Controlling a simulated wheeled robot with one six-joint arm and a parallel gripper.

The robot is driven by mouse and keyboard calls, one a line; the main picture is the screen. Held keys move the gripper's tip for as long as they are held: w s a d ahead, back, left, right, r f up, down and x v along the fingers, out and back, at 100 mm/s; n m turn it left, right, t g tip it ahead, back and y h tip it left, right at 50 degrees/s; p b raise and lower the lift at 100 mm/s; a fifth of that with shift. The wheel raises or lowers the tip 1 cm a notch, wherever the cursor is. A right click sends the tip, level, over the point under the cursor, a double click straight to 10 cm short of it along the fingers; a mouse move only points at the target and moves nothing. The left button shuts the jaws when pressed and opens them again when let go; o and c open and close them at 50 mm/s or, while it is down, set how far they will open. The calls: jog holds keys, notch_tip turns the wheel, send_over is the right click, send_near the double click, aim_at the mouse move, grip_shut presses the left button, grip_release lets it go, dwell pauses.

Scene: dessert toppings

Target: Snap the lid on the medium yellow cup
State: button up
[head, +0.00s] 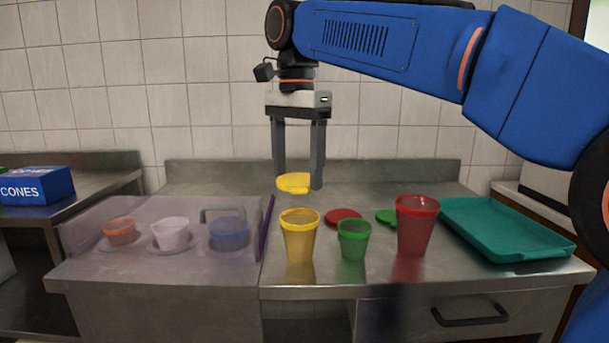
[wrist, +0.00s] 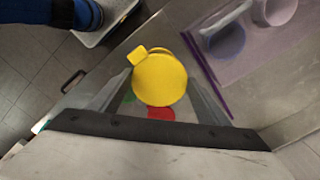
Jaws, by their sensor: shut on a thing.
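The yellow cup (head: 299,236) stands upright on the steel counter in the head view, its top facing up. My gripper (head: 297,184) is shut on the yellow lid (head: 293,180) and holds it level, a little above the cup and apart from it. The lid lies between the two fingers in the wrist view (wrist: 159,80), with a small tab at its edge. The lid covers most of the cup in the wrist view. A smaller green cup (head: 354,240) and a larger red cup (head: 417,226) stand to the right.
A red lid (head: 343,217) and a green lid (head: 388,216) lie behind the cups. A teal tray (head: 478,219) is at the right. A clear-sided case (head: 90,235) with several small tubs and a purple edge is at the left. A blue cones box (head: 38,186) is further left.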

jog(key=shift+s+f, duration=0.15)
jog(key=shift+f, duration=3)
jog(key=shift+f, duration=0.45)
dwell(0.5)
jog(key=o, duration=1.3)
jog(key=shift+r, duration=0.1)
jog(key=shift+r, duration=2.9)
